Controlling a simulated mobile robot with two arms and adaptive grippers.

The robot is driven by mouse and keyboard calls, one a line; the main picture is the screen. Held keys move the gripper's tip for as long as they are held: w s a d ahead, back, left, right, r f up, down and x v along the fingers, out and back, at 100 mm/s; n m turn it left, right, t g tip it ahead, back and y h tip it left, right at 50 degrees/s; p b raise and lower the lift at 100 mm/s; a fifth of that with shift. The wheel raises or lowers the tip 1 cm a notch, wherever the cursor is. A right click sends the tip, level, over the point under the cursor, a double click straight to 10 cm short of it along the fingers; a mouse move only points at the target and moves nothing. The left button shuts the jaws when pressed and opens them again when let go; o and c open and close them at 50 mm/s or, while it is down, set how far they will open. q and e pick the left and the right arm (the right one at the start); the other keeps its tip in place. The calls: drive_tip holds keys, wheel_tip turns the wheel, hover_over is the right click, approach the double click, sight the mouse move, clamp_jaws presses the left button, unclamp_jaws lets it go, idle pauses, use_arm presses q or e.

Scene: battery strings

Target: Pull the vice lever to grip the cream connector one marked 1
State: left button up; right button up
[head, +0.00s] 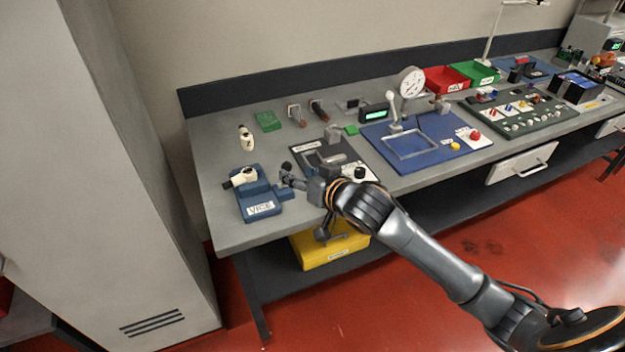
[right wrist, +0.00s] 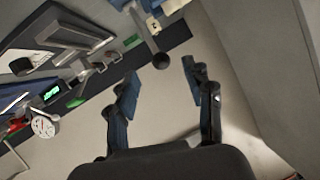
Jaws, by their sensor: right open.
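The blue vice (head: 258,207), labelled VICE, sits at the near left end of the bench. A cream connector (head: 243,177) lies across its top; I cannot read its mark. Another cream connector (head: 246,139), which seems marked 2, stands behind it. My right gripper (head: 290,177) is just right of the vice. In the right wrist view its two fingers (right wrist: 162,80) are spread and empty. A black ball knob on a rod (right wrist: 161,61), apparently the vice lever's, shows beyond and between the fingertips. I cannot tell whether they touch it. My left gripper is out of view.
A black panel (head: 345,153) and a blue board with a metal frame (head: 375,135) lie right of the vice. A gauge (head: 411,82) stands behind the board. A yellow bin (head: 315,252) is under the bench. A grey cabinet (head: 120,180) stands at the left.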

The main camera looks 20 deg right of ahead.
drive_tip(key=v, duration=0.6)
idle(0.3)
drive_tip(key=w+d+f+g+h, duration=0.1)
drive_tip(key=d+f, duration=0.2)
drive_tip(key=f, duration=0.7)
drive_tip(key=d+f+g+h, duration=0.1)
drive_tip(key=d+f+g, duration=0.15)
drive_tip(key=f, duration=0.85)
drive_tip(key=s+d+f+g, duration=0.1)
drive_tip(key=s+f, duration=0.1)
drive_tip(key=f, duration=0.4)
drive_tip(key=s+d+f+h, duration=0.1)
drive_tip(key=s+f, duration=0.2)
drive_tip(key=f, duration=0.2)
drive_tip(key=s+d+f+g, duration=0.1)
drive_tip(key=s+f, duration=0.1)
drive_tip(key=f, duration=0.4)
drive_tip(key=s+f+n+g, duration=0.1)
drive_tip(key=s+f+g, duration=0.3)
drive_tip(key=s+f, duration=1.35)
drive_tip(key=s+a+f+n+g, duration=0.1)
drive_tip(key=s+a+f, duration=0.1)
drive_tip(key=s, duration=0.9)
drive_tip(key=s+a+f+g, duration=0.2)
drive_tip(key=s+a+f, duration=0.1)
drive_tip(key=s, duration=0.8)
drive_tip(key=shift+f+n, duration=0.4)
